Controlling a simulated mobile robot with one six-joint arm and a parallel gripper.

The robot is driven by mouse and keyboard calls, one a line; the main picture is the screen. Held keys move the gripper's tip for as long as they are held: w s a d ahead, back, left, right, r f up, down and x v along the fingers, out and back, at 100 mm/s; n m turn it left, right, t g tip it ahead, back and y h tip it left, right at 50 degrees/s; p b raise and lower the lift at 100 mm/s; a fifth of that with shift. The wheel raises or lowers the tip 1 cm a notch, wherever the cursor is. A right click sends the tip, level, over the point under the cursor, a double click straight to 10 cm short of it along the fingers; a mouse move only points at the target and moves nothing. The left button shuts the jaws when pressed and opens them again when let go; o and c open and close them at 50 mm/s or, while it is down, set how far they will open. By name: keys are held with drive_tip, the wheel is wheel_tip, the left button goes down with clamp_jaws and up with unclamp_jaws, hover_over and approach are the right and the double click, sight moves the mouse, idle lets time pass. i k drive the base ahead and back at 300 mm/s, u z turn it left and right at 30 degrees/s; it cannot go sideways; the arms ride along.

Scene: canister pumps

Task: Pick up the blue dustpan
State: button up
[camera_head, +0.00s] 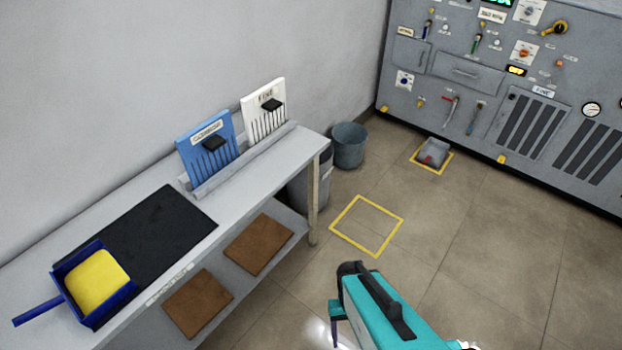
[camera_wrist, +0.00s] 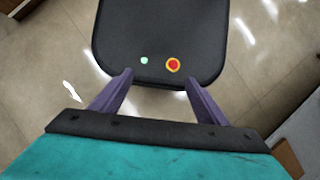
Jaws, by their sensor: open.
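The blue dustpan (camera_head: 71,299) lies at the near left end of the grey bench, in the head view. Its handle points left and a yellow block or heap sits in its pan. It rests partly beside and partly on the black mat's near edge. My gripper (camera_head: 335,326) is at the bottom middle of the head view, over the floor, well to the right of the dustpan and apart from it. In the wrist view my gripper (camera_wrist: 160,84) shows two purple fingers spread apart with nothing between them. The dustpan is not in the wrist view.
The black mat (camera_head: 150,232) lies on the bench (camera_head: 245,185). A blue slotted panel (camera_head: 207,152) and a white one marked FINE (camera_head: 265,112) stand in a rack behind. Brown boards lie on the lower shelf. Bins stand beyond the bench. Floor to the right is mostly clear.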

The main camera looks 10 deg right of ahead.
sight(92, 282)
drive_tip(key=z, duration=1.4)
drive_tip(key=k, duration=0.1)
drive_tip(key=u, duration=3.25)
drive_tip(key=k, duration=0.4)
drive_tip(key=u, duration=0.1)
drive_tip(key=i, duration=0.5)
